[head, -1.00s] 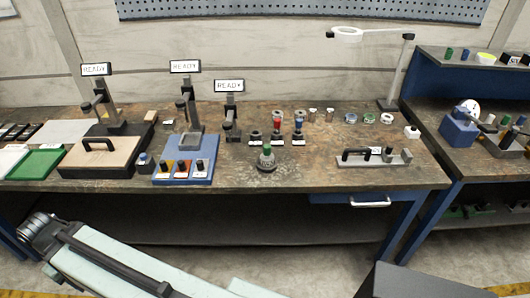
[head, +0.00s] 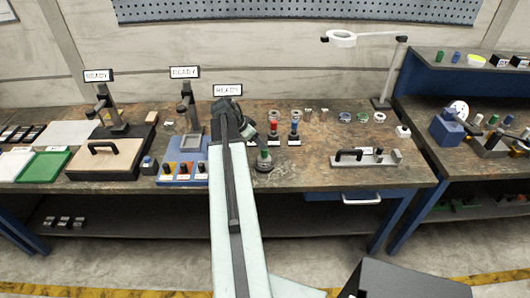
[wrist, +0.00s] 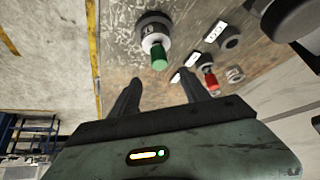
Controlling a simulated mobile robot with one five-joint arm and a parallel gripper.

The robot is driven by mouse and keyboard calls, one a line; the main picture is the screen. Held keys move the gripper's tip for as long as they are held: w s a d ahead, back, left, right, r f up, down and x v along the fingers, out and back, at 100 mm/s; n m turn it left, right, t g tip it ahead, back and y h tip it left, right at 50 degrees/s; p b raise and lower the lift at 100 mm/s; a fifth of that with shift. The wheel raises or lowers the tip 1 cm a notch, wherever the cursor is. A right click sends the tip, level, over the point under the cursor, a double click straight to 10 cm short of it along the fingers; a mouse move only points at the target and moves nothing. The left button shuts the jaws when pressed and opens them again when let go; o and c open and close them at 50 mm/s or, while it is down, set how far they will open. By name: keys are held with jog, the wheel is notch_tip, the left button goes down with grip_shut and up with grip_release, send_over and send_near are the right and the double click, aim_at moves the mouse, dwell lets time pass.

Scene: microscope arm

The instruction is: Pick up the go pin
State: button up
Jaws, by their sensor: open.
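The green pin (head: 264,154), which I take to be the go pin by its colour, stands upright in a round dark-and-grey holder (head: 263,167) near the bench's front edge. In the wrist view the green pin (wrist: 159,56) shows just beyond the fingertips, with its holder (wrist: 153,28) behind it. My gripper (wrist: 162,80) is open and empty, and the pin appears roughly between the finger lines but apart from them.
A red pin (head: 274,129) and a blue pin (head: 294,127) stand in holders behind and to the right. A blue block with several pins (head: 184,180) lies to the left. A fixture with a black handle (head: 365,158) lies to the right, with bare bench between.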

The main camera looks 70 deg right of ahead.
aim_at(264, 157)
jog(key=b+x, duration=0.7)
jog(key=x, duration=0.1)
jog(key=shift+w+a+f, duration=0.3)
jog(key=shift+w, duration=0.05)
jog(key=shift+r, duration=0.2)
grip_shut()
